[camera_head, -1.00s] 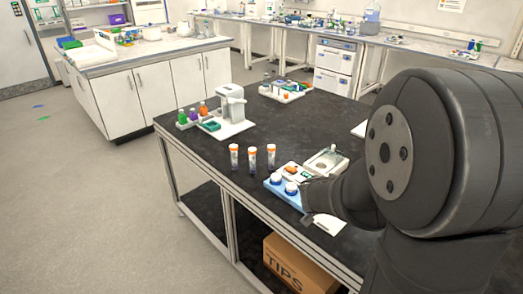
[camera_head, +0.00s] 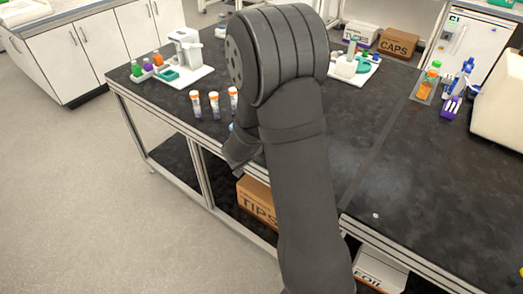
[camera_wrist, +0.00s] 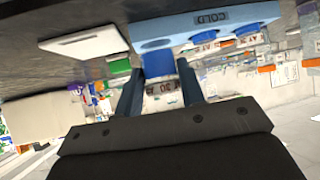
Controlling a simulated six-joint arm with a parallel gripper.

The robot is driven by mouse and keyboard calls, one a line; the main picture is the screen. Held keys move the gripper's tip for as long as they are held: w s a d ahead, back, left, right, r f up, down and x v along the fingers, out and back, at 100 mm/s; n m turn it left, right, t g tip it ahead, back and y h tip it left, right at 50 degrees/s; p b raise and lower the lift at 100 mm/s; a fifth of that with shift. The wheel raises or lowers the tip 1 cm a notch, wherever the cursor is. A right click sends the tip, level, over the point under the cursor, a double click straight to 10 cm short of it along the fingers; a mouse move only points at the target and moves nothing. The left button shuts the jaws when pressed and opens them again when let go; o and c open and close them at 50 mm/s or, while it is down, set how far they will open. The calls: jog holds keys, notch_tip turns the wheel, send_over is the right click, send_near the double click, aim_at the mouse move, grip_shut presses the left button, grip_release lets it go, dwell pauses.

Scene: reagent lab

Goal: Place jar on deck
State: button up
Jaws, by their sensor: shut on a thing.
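In the wrist view, which looks upside down, my gripper (camera_wrist: 159,72) is shut on a jar (camera_wrist: 158,63) with a blue part and a pale label with dark print. The jar is close to a light blue block (camera_wrist: 173,29) marked COLD; I cannot tell whether they touch. Two other blue-topped jars (camera_wrist: 205,38) sit in the block. In the head view my arm covers the block and most of my gripper, so the held jar cannot be made out there. No thing in view is labelled as the deck.
In the head view, several orange-capped tubes (camera_head: 214,104) stand on the black bench (camera_head: 380,150) left of my arm. A white instrument (camera_head: 188,49) stands behind them with a row of bottles (camera_head: 147,65). Orange and blue bottles (camera_head: 428,80) stand at right.

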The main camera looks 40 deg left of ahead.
jog(key=shift+s+a+f, duration=0.1)
jog(key=shift+a+f, duration=0.1)
jog(key=shift+a, duration=0.15)
jog(key=shift+f, duration=2.05)
jog(key=o, duration=1)
jog(key=shift+f, duration=0.1)
jog(key=shift+o, duration=0.3)
jog(key=shift+s+r, duration=0.2)
jog(key=shift+r, duration=0.05)
jog(key=v, duration=1.1)
jog(key=shift+s+r, duration=0.25)
